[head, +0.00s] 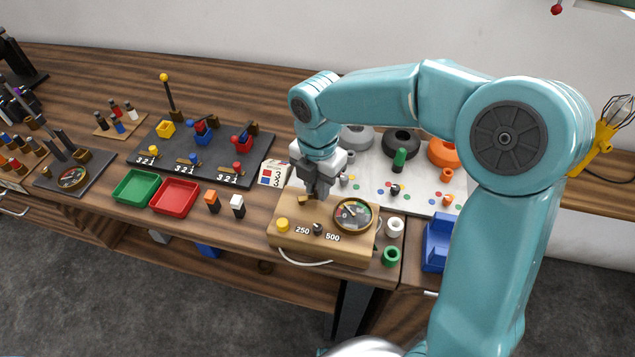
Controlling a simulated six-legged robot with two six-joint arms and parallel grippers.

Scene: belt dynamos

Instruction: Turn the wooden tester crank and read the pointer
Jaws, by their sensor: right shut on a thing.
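The wooden tester (322,247) sits at the front of the bench, with a yellow button (282,225), a dark knob (318,229) between the marks 250 and 500, and a round brass-rimmed dial (353,215). The dial's pointer is too small to read surely. My right gripper (312,196) points down at the tester's back left edge, shut on the wooden crank (304,201). The fingers hide most of the crank; only a bit of wood shows beside them. My left gripper is not in view.
A white board (425,206) with coils lies behind, partly hidden by my right arm. Left are a red tray (174,196), a green tray (135,187) and a dark board (258,158) with numbered levers.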

